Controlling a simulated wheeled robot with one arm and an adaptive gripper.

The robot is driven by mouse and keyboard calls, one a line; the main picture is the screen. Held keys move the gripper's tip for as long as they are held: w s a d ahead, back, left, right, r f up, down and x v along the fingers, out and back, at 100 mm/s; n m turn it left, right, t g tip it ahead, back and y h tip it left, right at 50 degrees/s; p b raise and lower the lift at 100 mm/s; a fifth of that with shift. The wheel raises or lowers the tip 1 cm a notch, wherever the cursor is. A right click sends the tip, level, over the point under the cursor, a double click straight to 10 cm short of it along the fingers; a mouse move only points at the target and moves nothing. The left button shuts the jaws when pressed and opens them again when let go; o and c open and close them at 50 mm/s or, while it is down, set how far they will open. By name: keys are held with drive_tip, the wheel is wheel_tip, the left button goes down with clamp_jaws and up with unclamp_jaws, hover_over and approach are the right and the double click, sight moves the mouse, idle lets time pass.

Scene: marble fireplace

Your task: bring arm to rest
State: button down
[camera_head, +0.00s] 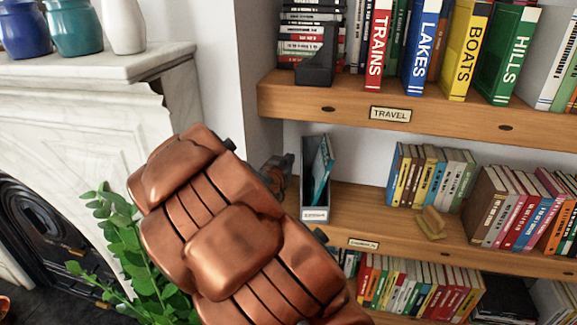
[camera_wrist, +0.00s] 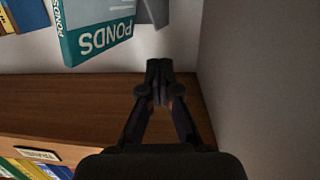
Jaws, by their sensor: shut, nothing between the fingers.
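My gripper (camera_head: 278,170) shows small and partly hidden behind my copper-coloured arm in the head view, just left of a grey book holder (camera_head: 314,213) on the middle shelf. In the wrist view my gripper (camera_wrist: 160,72) has its two dark fingers together at the tips, with nothing between them. A teal book stands tilted inside the holder (camera_head: 322,165). In the wrist view a teal book marked PONDS (camera_wrist: 98,40) appears upside down, left of and apart from the fingertips.
The upper shelf (camera_head: 430,116) holds large upright books, including TRAINS, LAKES, BOATS and HILLS. Smaller books and a small tan object (camera_head: 432,222) stand on the middle shelf (camera_head: 400,228). A marble mantel (camera_head: 130,68) with jars and a green plant (camera_head: 125,245) are at left, near my arm.

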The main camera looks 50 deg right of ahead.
drive_tip(key=shift+a, duration=0.15)
idle(0.5)
drive_tip(key=s+a+f+n+g+y+p, duration=0.1)
drive_tip(key=a+f+n+y+p, duration=0.1)
drive_tip(key=a+y, duration=0.5)
drive_tip(key=s+a+f+n+y+p, duration=0.2)
drive_tip(key=a+n+y+p, duration=0.1)
drive_tip(key=a, duration=0.7)
drive_tip(key=s+a+f+n+g+y+b, duration=0.2)
drive_tip(key=s+a+n+g+y, duration=0.1)
drive_tip(key=s+a, duration=0.6)
drive_tip(key=s+a+f+n+g+y+b, duration=0.2)
drive_tip(key=s+a+n+g, duration=0.1)
drive_tip(key=s+a, duration=0.6)
drive_tip(key=s+n+g+b, duration=0.1)
drive_tip(key=s+n+g, duration=0.15)
drive_tip(key=s, duration=0.55)
drive_tip(key=s+p+v, duration=0.3)
drive_tip(key=p+v, duration=1.1)
drive_tip(key=v, duration=0.2)
drive_tip(key=shift+a+r+m, duration=0.35)
drive_tip(key=shift+a+r, duration=0.15)
drive_tip(key=shift+a, duration=0.15)
drive_tip(key=shift+t, duration=0.25)
